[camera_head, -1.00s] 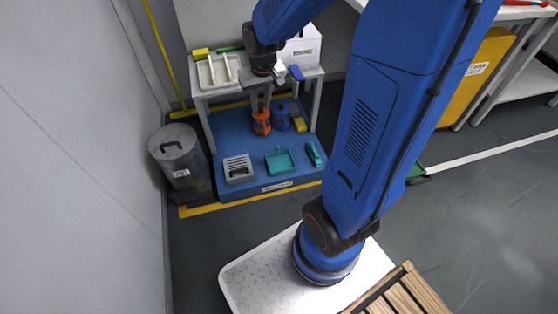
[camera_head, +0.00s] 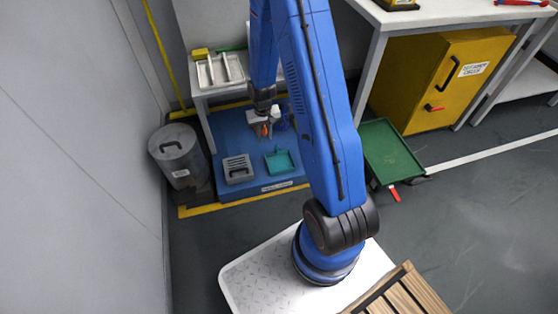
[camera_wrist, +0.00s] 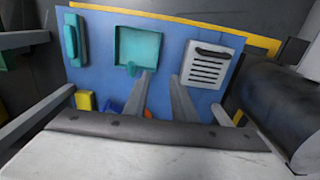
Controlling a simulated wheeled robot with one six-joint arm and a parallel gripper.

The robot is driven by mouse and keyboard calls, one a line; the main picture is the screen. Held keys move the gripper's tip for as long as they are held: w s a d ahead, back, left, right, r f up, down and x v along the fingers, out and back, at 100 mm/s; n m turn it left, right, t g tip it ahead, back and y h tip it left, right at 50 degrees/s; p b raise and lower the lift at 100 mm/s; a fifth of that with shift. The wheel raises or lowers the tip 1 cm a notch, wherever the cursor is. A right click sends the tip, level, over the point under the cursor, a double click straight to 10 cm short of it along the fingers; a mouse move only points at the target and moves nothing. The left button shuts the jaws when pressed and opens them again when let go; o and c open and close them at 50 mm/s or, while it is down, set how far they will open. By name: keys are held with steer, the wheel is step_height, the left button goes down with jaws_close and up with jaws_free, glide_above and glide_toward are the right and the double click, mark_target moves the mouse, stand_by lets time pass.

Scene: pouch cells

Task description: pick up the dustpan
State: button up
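The dustpan (camera_head: 280,160) is a teal, shallow square pan lying on the blue floor platform (camera_head: 222,130) under the small bench. In the wrist view the dustpan (camera_wrist: 138,48) is near the top, left of centre, with its short handle pointing down toward my fingers. My gripper (camera_head: 263,130) is low in front of the bench, beyond the dustpan and a little left of it. In the wrist view my gripper (camera_wrist: 161,75) shows two spread fingers with an empty gap between them. The fingertips are apart from the pan; whether the left one touches the handle is unclear.
A grey slotted box (camera_head: 238,168) lies left of the dustpan. A teal tool (camera_wrist: 75,40) and yellow block (camera_wrist: 85,101) show in the wrist view. The bench (camera_head: 205,92) overhangs the platform's back. A grey bin (camera_head: 180,156) stands left; a green cart (camera_head: 390,150) stands right.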

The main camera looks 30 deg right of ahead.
steer(key=f, duration=1.9)
steer(key=shift+s+d+f, duration=0.1)
steer(key=shift+d+f, duration=0.15)
steer(key=shift+d, duration=0.05)
steer(key=shift+c, duration=0.7)
jaws_close()
